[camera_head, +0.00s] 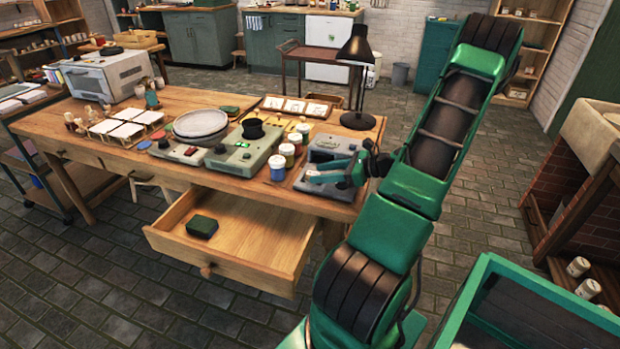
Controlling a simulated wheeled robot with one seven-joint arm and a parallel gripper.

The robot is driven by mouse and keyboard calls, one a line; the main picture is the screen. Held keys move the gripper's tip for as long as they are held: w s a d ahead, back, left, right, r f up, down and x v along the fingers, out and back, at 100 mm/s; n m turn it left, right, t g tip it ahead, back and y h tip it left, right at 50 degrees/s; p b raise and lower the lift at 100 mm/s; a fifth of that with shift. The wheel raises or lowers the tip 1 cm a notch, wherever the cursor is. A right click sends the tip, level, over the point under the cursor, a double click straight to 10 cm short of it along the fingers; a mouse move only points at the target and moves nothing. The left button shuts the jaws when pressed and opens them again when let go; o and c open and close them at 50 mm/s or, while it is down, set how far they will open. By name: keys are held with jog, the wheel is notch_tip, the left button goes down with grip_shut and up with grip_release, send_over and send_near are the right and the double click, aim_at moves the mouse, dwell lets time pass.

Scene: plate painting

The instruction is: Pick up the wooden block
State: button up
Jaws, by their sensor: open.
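No plainly wooden-coloured block stands out. A small dark green block (202,226) lies in the open drawer (268,246), towards its left side. I cannot tell if it is made of wood. My gripper (312,176) is over the right front part of the wooden table (322,209), in front of a grey box-like device (322,147). It is open, and I see nothing between its fingers. It is above and to the right of the drawer, apart from the green block. My gripper hides part of the grey device.
Paint jars (277,168) stand just left of my gripper. A black lamp (357,80) rises behind it. A turntable with a plate (200,123) and a green-grey device (244,150) fill the table's middle. A green crate (545,300) stands at lower right.

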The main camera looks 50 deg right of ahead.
jog(key=shift+x, duration=0.95)
grip_shut()
jog(key=shift+r, duration=0.1)
